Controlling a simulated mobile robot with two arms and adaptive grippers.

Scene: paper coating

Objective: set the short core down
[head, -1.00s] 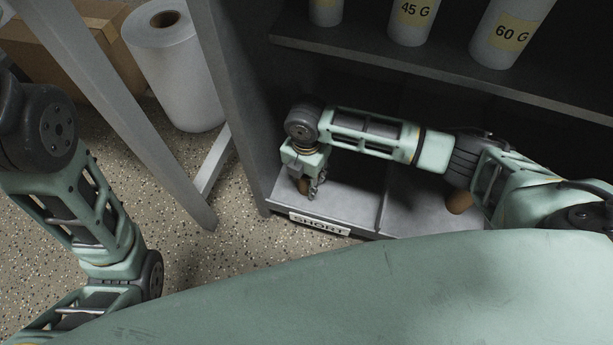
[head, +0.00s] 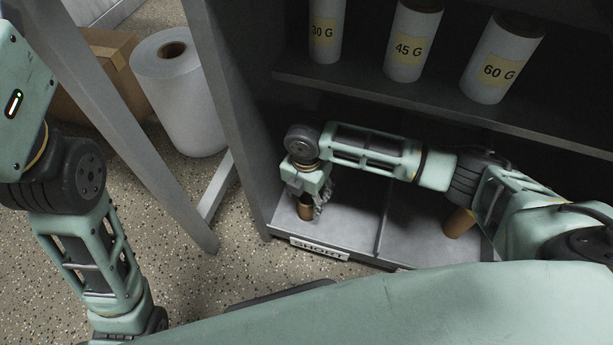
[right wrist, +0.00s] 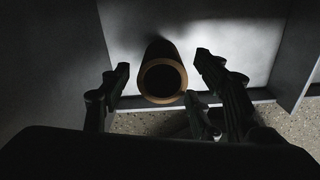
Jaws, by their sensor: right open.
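The short core (head: 305,211) is a brown cardboard tube. It stands on the left section of the lower shelf (head: 347,222), behind the label reading SHORT (head: 319,249). My right gripper (head: 310,200) is open around its upper part. In the right wrist view, the core (right wrist: 162,74) shows its hollow round end between the spread fingers of the right gripper (right wrist: 164,88), with gaps on both sides. My left arm comes in at the left of the head view, but its gripper is out of frame.
A low divider (head: 384,222) splits the lower shelf. Another brown core (head: 459,222) stands in the right section, partly behind my right arm. White rolls marked 30 G (head: 325,32), 45 G (head: 411,45) and 60 G (head: 500,62) stand on the shelf above. A large white roll (head: 178,100) is on the floor.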

